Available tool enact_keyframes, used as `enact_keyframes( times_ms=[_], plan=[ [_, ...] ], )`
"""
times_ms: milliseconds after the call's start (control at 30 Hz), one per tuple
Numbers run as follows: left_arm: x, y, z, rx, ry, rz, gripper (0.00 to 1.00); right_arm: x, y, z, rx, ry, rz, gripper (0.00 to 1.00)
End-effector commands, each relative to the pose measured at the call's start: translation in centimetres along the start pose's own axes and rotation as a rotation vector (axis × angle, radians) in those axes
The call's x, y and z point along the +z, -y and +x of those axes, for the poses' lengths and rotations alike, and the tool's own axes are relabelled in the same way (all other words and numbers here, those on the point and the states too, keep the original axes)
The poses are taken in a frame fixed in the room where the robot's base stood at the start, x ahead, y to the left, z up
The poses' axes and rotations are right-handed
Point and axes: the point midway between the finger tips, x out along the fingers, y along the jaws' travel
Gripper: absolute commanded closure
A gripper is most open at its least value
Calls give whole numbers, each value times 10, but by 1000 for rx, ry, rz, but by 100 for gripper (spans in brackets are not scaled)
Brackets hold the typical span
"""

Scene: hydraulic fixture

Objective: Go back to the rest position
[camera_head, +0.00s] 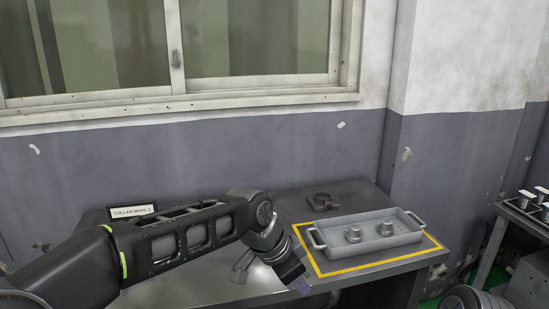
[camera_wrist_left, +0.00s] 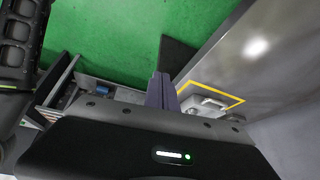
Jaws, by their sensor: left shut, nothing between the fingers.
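My left gripper (camera_head: 300,287) is at the end of the black arm that reaches in from the left, beside the near edge of the grey table (camera_head: 350,190). Its fingers are shut with nothing between them; they also show in the left wrist view (camera_wrist_left: 161,92), pointing out over the green floor. The gripper is apart from the grey tray (camera_head: 388,248), just left of and nearer than its yellow outline. My right gripper does not show; a rounded dark part at the bottom right of the head view is unclear.
A sign reading COLLAR MARK 2 (camera_head: 132,211) stands at the back left. Another table (camera_head: 527,212) with parts is at far right.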

Motion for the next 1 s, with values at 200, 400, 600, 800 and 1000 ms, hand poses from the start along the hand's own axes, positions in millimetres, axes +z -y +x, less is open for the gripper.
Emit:
enact_keyframes(
  times_ms=[200,400,600,800,1000],
  plan=[
    [3,-1,54,-20,-98,-174,100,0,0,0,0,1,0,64],
    [61,-6,143,-17,-154,-476,100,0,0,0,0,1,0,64],
    [193,-44,231,-23,-120,-879,100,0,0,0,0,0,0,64],
    [317,-119,263,-16,24,-1156,100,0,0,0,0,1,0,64],
    [378,-177,266,35,169,-1267,100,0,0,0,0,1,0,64]
  ],
)
